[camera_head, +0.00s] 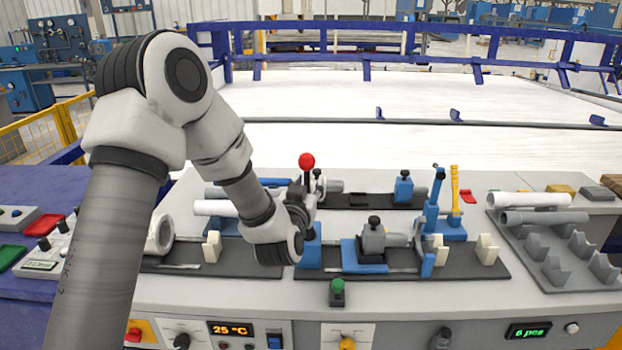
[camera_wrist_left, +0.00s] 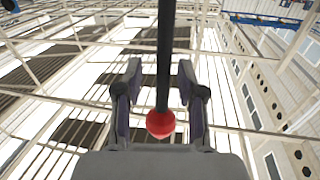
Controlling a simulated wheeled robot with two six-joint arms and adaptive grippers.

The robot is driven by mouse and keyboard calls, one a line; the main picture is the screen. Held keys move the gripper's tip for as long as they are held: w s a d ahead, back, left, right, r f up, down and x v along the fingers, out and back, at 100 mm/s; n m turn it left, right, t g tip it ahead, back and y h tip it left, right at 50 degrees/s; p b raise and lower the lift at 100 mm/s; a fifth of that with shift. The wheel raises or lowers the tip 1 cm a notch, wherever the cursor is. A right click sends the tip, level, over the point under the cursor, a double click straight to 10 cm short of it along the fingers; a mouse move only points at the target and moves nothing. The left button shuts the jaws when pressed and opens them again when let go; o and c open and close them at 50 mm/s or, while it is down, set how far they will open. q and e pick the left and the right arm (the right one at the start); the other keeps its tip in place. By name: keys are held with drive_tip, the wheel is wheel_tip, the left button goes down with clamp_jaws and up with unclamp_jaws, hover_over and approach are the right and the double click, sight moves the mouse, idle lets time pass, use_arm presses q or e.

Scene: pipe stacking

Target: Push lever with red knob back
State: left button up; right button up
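The lever's red knob (camera_head: 306,161) stands up at the middle of the bench, just above my left gripper (camera_head: 304,200) in the head view. In the left wrist view the red knob (camera_wrist_left: 160,124) sits near the gripper's palm, and its black lever rod (camera_wrist_left: 164,60) runs between the two fingers. My left gripper (camera_wrist_left: 160,75) is open, with a visible gap between the rod and each finger. In the head view the gripper hides the lower part of the lever. My right gripper is in neither view.
A clamp with a grey fitting (camera_head: 378,240) and a blue lever (camera_head: 432,212) stand to the right. A yellow lever (camera_head: 455,190) is beyond them. A green knob (camera_head: 337,287) is at the front. A rack with pipes (camera_head: 545,217) is at far right.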

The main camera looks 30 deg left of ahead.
use_arm(q)
drive_tip(key=shift+w+a+r, duration=0.1)
drive_tip(key=shift+w+a, duration=0.1)
drive_tip(key=shift+w, duration=0.1)
drive_tip(key=shift+a, duration=0.1)
drive_tip(key=shift+s+r, duration=0.1)
clamp_jaws()
drive_tip(key=w+a+n+g+h+p, duration=0.1)
drive_tip(key=w+a+g+p, duration=0.3)
drive_tip(key=w+p, duration=0.4)
drive_tip(key=h+p, duration=0.1)
drive_tip(key=p, duration=0.1)
drive_tip(key=shift+a+g+p, duration=0.3)
drive_tip(key=shift+p, duration=0.1)
